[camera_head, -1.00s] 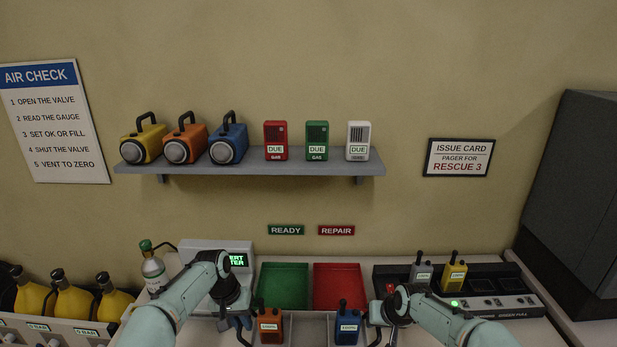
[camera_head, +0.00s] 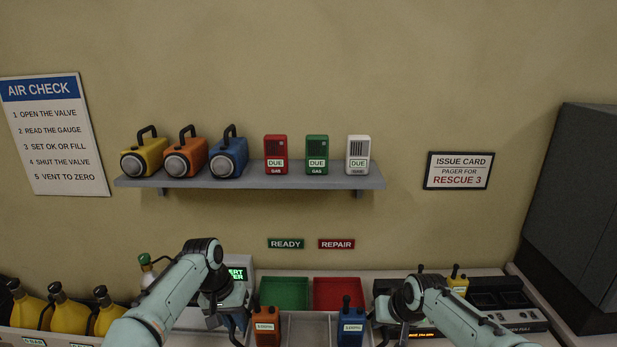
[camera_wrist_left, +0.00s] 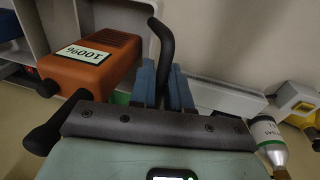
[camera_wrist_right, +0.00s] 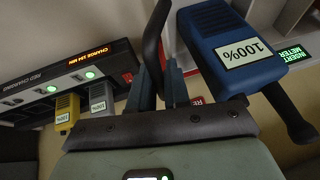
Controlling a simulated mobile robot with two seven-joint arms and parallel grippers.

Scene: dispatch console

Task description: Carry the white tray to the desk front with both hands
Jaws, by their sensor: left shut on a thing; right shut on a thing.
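The white tray (camera_head: 305,332) is at the bottom middle of the head view, its lower part cut off by the frame. An orange radio (camera_head: 267,325) stands at its left end and a blue radio (camera_head: 350,325) at its right. My left gripper (camera_head: 236,326) is shut on the tray's left dark handle (camera_wrist_left: 163,42). My right gripper (camera_head: 384,328) is shut on the right dark handle (camera_wrist_right: 153,42). The tray appears raised and overlaps the near parts of the green bin (camera_head: 284,293) and red bin (camera_head: 337,293).
A charger (camera_head: 505,305) with a yellow radio (camera_head: 458,282) stands right, partly behind my right arm. A meter (camera_head: 237,273) and a gas cylinder (camera_head: 147,268) are left, behind my left arm. Yellow cylinders (camera_head: 67,313) stand far left. A shelf (camera_head: 300,182) hangs above.

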